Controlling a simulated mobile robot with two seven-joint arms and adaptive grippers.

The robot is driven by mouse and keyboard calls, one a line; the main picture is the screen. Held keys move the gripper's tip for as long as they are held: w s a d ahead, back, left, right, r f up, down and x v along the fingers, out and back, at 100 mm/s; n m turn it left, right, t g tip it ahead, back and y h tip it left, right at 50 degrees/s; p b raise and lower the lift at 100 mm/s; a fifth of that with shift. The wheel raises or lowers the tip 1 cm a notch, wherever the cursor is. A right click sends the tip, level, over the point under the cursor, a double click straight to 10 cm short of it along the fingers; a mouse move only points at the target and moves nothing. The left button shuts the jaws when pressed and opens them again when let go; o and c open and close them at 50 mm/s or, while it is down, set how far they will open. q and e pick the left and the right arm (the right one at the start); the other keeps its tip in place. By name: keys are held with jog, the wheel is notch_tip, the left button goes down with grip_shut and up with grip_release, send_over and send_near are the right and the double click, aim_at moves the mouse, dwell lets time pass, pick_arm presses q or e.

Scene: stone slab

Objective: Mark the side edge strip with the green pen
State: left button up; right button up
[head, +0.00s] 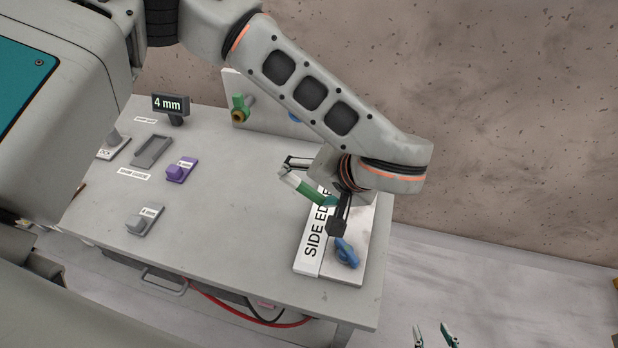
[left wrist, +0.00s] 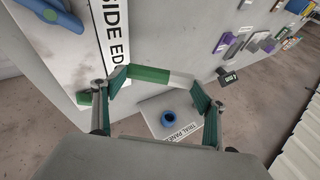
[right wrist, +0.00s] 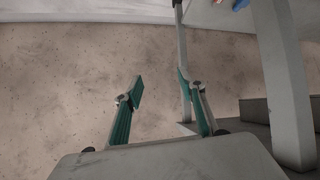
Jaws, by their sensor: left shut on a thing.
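The green pen (head: 308,190) has a green body and a white end. My left gripper (head: 322,197) is shut on it, over the far end of the side edge strip. In the left wrist view the pen (left wrist: 150,75) spans between the fingers (left wrist: 160,86). The pen's tip is hidden, and I cannot tell whether it touches anything. The side edge strip (head: 311,255) is a white, lettered band along the left of a pale slab (head: 365,235) near the table's right edge; my arm covers its far end. My right gripper (right wrist: 160,86) is open and empty, away from the table.
A blue clamp (head: 346,253) sits on the slab's near end. A trial panel (head: 255,118) with knobs stands at the back. A 4 mm display (head: 170,104), a purple block (head: 180,170) and a grey block (head: 145,219) are at left. The table's middle is clear.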

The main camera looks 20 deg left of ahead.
aim_at(311, 199)
pick_arm(q)
notch_tip(311, 199, down, 4)
jog(key=shift+r+b, duration=0.15)
jog(key=shift+b, duration=0.85)
jog(key=shift+f+b, duration=0.35)
jog(key=shift+f, duration=0.15)
pick_arm(e)
jog(key=shift+w+a+t+y, duration=0.2)
jog(key=shift+w+a, duration=0.15)
jog(key=shift+a, duration=0.2)
jog(key=shift+w+a+t+y, duration=0.1)
jog(key=shift+w+a+y, duration=0.15)
jog(key=shift+a, duration=0.3)
jog(key=shift+w+r, duration=0.1)
pick_arm(q)
jog(key=shift+f, duration=0.1)
pick_arm(e)
jog(key=shift+d+f, duration=0.1)
jog(key=shift+f, duration=0.2)
pick_arm(q)
jog(key=shift+f+b, duration=0.3)
jog(key=shift+f, duration=0.1)
pick_arm(e)
jog(key=shift+f, duration=0.1)
pick_arm(q)
jog(key=shift+f, duration=0.15)
pick_arm(e)
jog(key=shift+s+f, duration=0.2)
